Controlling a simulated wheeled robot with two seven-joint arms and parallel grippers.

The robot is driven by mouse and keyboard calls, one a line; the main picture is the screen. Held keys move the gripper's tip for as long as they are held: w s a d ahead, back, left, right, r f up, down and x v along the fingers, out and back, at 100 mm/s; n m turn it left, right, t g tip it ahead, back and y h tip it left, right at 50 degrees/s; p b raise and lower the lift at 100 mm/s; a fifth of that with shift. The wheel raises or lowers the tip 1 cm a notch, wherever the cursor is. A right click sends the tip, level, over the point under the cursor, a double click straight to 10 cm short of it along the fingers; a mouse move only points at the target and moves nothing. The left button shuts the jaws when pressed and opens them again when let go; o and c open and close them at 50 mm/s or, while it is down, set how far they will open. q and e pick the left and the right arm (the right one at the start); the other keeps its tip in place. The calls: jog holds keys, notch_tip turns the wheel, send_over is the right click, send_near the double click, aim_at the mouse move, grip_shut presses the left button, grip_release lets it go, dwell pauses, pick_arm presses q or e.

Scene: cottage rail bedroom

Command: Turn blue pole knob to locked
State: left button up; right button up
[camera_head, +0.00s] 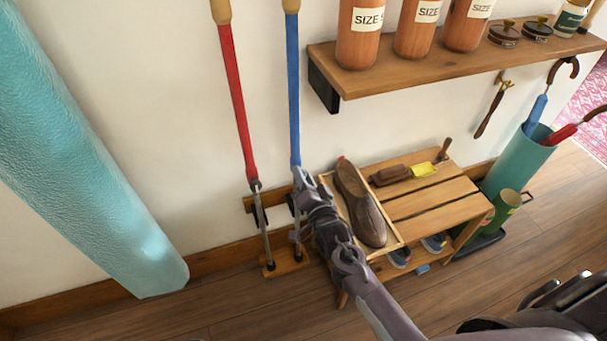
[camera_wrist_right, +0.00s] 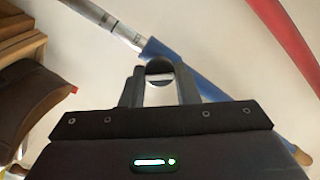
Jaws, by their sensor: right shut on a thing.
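The blue pole (camera_head: 293,90) stands upright near the wall with a tan top end; its lower grey shaft goes down to a small wooden floor rack. My right gripper (camera_head: 300,181) is at the lower end of the blue section. In the right wrist view the blue pole (camera_wrist_right: 200,77) and its metal shaft (camera_wrist_right: 128,34) run diagonally just beyond my right gripper (camera_wrist_right: 160,78). It is shut on a dark rounded piece (camera_wrist_right: 159,66), seemingly the pole's knob. Whether the knob is at locked cannot be read. My left gripper is out of view.
A red pole (camera_head: 238,105) stands close on the left, and a large turquoise cylinder (camera_head: 90,150) slants farther left. A wooden bench (camera_head: 430,200) with a brown shoe (camera_head: 360,205) is right of my gripper. A shelf (camera_head: 450,68) with bottles is above.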

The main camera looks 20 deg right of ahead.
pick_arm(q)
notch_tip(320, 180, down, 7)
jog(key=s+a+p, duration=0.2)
pick_arm(e)
jog(key=shift+m, duration=3.4)
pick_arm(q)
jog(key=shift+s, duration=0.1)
pick_arm(e)
jog(key=o, duration=1)
jog(key=shift+c, duration=0.2)
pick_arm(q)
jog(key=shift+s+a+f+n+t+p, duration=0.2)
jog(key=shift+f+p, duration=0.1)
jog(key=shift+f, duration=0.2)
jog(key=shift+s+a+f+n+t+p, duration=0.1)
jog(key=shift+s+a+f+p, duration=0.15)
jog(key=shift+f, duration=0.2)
pick_arm(e)
jog(key=s, duration=0.7)
jog(key=shift+s+d, duration=0.15)
jog(key=shift+s, duration=0.25)
